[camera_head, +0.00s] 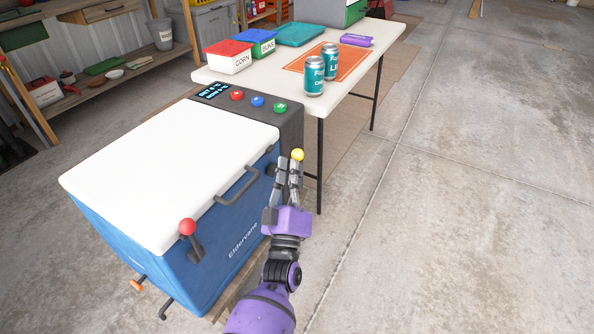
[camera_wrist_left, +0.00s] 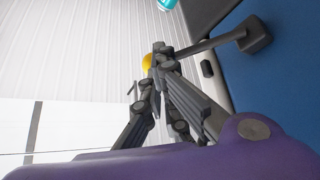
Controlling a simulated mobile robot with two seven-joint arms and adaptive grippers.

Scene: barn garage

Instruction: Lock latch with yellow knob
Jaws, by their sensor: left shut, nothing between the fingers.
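The blue cooler (camera_head: 215,255) has a shut white lid (camera_head: 165,165). The latch's yellow knob (camera_head: 297,154) is at the lid's far right corner, just past my left gripper's fingertips (camera_head: 292,168). In the left wrist view the yellow knob (camera_wrist_left: 147,62) is partly hidden behind the fingers (camera_wrist_left: 160,55). Its dark lever (camera_wrist_left: 208,45) sticks out from a mount on the blue wall. My left gripper is shut and empty, close to the lever's end; I cannot tell whether they touch. My right gripper is not in view.
A second latch with a red knob (camera_head: 187,227) is at the lid's near corner. A grey handle (camera_head: 238,188) lies between the latches. A white table (camera_head: 265,83) with cans and boxes stands behind. The floor at right (camera_head: 450,220) is clear.

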